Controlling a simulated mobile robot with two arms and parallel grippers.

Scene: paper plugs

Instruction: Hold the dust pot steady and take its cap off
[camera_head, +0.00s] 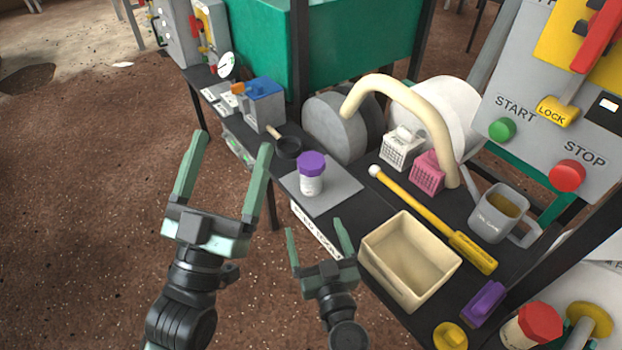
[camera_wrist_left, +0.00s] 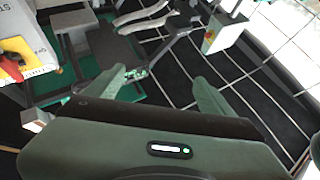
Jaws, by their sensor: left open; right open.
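The dust pot (camera_head: 311,184) is a small white jar with a label. Its purple cap (camera_head: 312,163) is on top. It stands upright on a grey mat (camera_head: 337,193) on the dark bench. My left gripper (camera_head: 230,143) is open and empty, to the left of the pot in the head view and apart from it. My right gripper (camera_head: 318,232) is open and empty, below the pot in the head view, near the bench's front edge. In the left wrist view, the fingers of my left gripper (camera_wrist_left: 155,85) are spread with nothing between them; the pot does not show there.
A beige bin (camera_head: 378,262) stands right of my right gripper. A yellow rod (camera_head: 420,205) lies behind it, and a grey mug (camera_head: 497,214) is at the right. A black pan (camera_head: 288,148) and a blue-topped box (camera_head: 263,104) are left of the pot. A cream curved pipe (camera_head: 420,100) rises behind.

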